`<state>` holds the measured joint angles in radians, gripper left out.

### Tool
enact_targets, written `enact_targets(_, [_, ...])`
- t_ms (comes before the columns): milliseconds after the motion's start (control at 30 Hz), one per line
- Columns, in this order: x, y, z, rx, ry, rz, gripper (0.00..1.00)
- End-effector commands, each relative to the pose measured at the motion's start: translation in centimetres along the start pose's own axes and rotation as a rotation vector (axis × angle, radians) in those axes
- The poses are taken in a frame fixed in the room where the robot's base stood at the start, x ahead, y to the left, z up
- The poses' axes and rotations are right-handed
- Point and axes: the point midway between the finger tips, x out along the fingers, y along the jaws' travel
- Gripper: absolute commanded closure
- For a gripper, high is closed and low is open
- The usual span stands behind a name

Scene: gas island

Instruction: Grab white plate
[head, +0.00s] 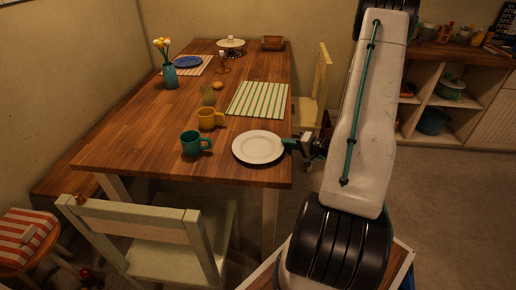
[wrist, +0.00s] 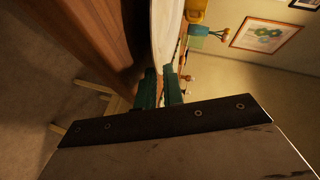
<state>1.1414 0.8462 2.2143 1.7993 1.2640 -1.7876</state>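A round white plate (head: 258,147) lies flat on the wooden table near its front right corner. My gripper (head: 290,144) is at the plate's right rim, coming in from the table's right side. In the wrist view the plate (wrist: 164,30) shows nearly edge-on, and the two teal fingers (wrist: 161,90) of my gripper sit at its near rim with a narrow gap between them. I cannot tell whether they press on the rim.
A teal mug (head: 190,144) and a yellow mug (head: 208,118) stand left of the plate. A striped placemat (head: 258,99) lies behind it on the wooden table (head: 135,143). A pale chair (head: 165,250) stands in front and another chair (head: 322,85) at the right side.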

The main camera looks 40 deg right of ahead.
Motion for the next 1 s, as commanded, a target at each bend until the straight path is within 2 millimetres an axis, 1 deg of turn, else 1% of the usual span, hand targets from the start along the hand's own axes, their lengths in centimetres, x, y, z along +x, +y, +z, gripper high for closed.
enact_targets(33, [0.7, 0.0, 0.0, -0.001, -0.001, 0.0, 0.91])
enact_targets(100, [1.2, 0.0, 0.0, -0.001, -0.001, 0.0, 0.91])
enact_targets(200, [1.5, 0.0, -0.1, -0.001, 0.001, 0.0, 0.91])
enact_targets(367, [1.5, 0.0, -0.1, 0.0, 0.001, 0.0, 0.91])
enact_targets(400, [1.4, 0.0, -0.1, -0.001, 0.001, 0.0, 0.99])
enact_targets(433, [1.4, 0.0, -0.1, 0.0, 0.001, 0.0, 1.0])
enact_targets(833, [1.4, -0.2, -0.1, -0.001, 0.001, 0.0, 1.0])
enact_targets(1000, [1.1, -1.1, -0.4, -0.003, 0.001, -0.001, 1.0])
